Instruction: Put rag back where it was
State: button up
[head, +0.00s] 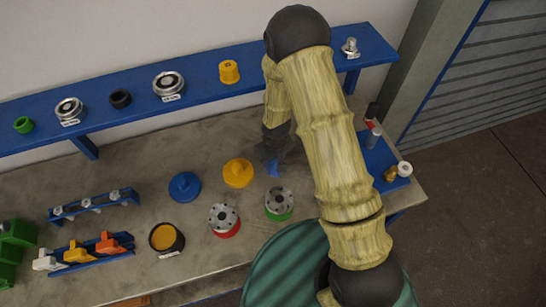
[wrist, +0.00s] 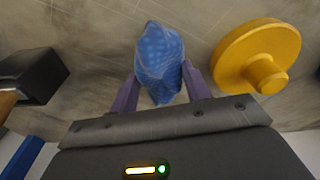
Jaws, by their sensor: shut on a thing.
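The rag (wrist: 158,62) is a crumpled blue patterned cloth. In the wrist view it sits between the two purple fingers of my gripper (wrist: 158,92), which is shut on it. In the head view only a small blue bit of the rag (head: 273,168) shows below my gripper (head: 268,158), above or at the grey bench; my arm hides much of the area. I cannot tell whether the rag touches the bench.
A yellow flanged lid (head: 238,173) is close to the rag, also in the wrist view (wrist: 257,55). A blue lid (head: 184,187) and flanged vessels with red (head: 224,220) and green (head: 278,203) bases stand nearby. A dark block (wrist: 32,76) is at the wrist view's left. A blue shelf (head: 200,85) runs behind.

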aim_at(275, 164)
jog(key=shift+f, duration=0.2)
jog(key=o, duration=1)
jog(key=shift+r, duration=0.1)
jog(key=shift+c, duration=0.2)
notch_tip(275, 164, up, 12)
jog(key=s+b, duration=0.1)
jog(key=b, duration=0.1)
jog(key=shift+s+d, duration=0.2)
jog(key=shift+r, duration=0.1)
